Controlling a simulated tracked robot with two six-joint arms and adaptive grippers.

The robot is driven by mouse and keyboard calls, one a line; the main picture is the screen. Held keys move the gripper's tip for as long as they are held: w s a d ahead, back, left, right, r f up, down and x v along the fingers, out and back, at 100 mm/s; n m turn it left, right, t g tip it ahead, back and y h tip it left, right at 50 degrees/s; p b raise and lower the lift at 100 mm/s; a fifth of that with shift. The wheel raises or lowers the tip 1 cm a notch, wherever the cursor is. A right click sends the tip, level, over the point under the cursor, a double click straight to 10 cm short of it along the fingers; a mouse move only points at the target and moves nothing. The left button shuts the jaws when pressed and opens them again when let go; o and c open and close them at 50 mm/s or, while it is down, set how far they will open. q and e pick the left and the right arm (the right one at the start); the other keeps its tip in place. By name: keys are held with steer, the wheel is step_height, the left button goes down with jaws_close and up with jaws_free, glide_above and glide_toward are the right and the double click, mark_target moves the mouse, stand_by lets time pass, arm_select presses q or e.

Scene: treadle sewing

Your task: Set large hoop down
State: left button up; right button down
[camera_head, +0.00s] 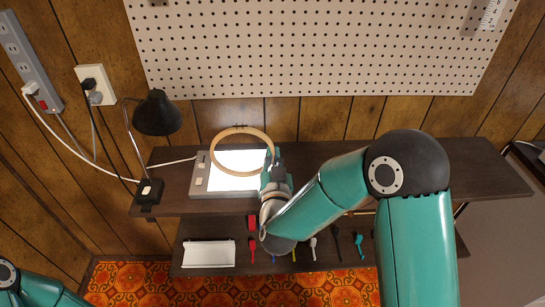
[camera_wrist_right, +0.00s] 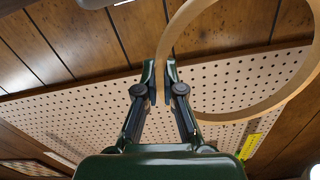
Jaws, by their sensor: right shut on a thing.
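The large wooden hoop (camera_head: 212,152) is a thin round ring with a small screw at its top. In the head view it stands out in front of the bright light box (camera_head: 199,189) on the table, overlapping its panel. Whether it touches the panel I cannot tell. My right gripper (camera_head: 272,166) is at the hoop's right side. In the right wrist view the gripper (camera_wrist_right: 160,82) is shut on the rim of the hoop (camera_wrist_right: 245,113), with the ring reaching out to the right. My left gripper is out of view.
A black desk lamp (camera_head: 157,113) stands left of the light box. A pegboard (camera_head: 310,50) hangs behind the dark table (camera_head: 480,173). A lower shelf holds a white tray (camera_head: 209,254) and several small coloured tools. The tabletop right of my right arm looks clear.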

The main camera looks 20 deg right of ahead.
steer(key=shift+f, duration=0.15)
steer(key=c, duration=1.3)
jaws_free()
steer(key=shift+s+a, duration=0.1)
steer(key=shift+s, duration=0.05)
steer(key=b+v, duration=0.1)
steer(key=v, duration=0.7)
steer(key=shift+s+a+b, duration=0.15)
steer(key=shift+b, duration=0.2)
steer(key=shift+b+v, duration=1.65)
steer(key=shift+b, duration=4.05)
